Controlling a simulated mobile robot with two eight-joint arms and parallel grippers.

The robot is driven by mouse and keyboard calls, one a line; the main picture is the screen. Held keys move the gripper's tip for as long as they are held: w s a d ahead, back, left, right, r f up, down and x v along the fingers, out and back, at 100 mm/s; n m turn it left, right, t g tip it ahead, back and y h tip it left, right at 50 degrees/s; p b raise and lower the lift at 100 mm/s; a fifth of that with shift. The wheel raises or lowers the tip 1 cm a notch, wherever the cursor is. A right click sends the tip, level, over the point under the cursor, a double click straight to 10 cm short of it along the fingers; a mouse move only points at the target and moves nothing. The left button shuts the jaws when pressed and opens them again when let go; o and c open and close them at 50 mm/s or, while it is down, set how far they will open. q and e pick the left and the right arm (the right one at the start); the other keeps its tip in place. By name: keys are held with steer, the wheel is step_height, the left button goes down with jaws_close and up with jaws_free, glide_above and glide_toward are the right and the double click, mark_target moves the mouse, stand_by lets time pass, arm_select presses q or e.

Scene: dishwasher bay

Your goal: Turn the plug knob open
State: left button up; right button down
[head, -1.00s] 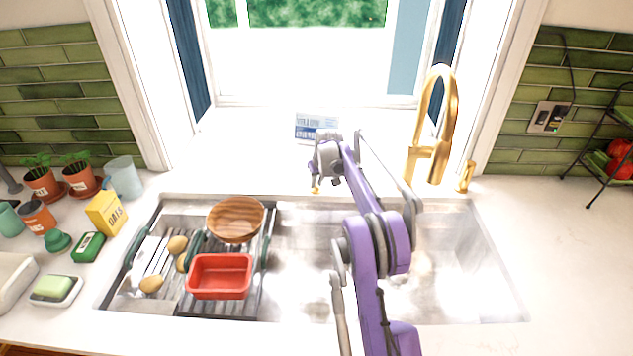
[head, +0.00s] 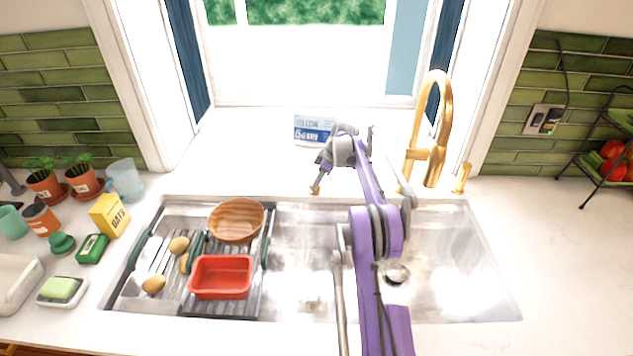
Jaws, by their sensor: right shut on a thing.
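The plug knob (head: 315,190) is a small gold piece at the counter strip behind the sink, left of the faucet. My right gripper (head: 318,183) reaches over the sink and is shut on the knob, with its fingers pointing down and left. The fingers hide part of the knob, and its exact angle is too small to tell. The round metal drain (head: 397,273) shows in the sink floor, right of my arm. Whether its plug is up or down is not clear. My left gripper is not in view.
The gold faucet (head: 432,130) stands close right of my right wrist, with a gold dispenser (head: 461,178) beside it. A blue-and-white box (head: 313,130) stands behind the gripper. A rack with a red tub (head: 221,277) and wooden bowl (head: 236,222) fills the sink's left side.

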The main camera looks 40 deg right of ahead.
steer(key=shift+n+g+y, duration=0.3)
steer(key=shift+n+y, duration=0.1)
steer(key=shift+n, duration=0.8)
steer(key=c, duration=0.9)
jaws_free()
steer(key=shift+o, duration=0.2)
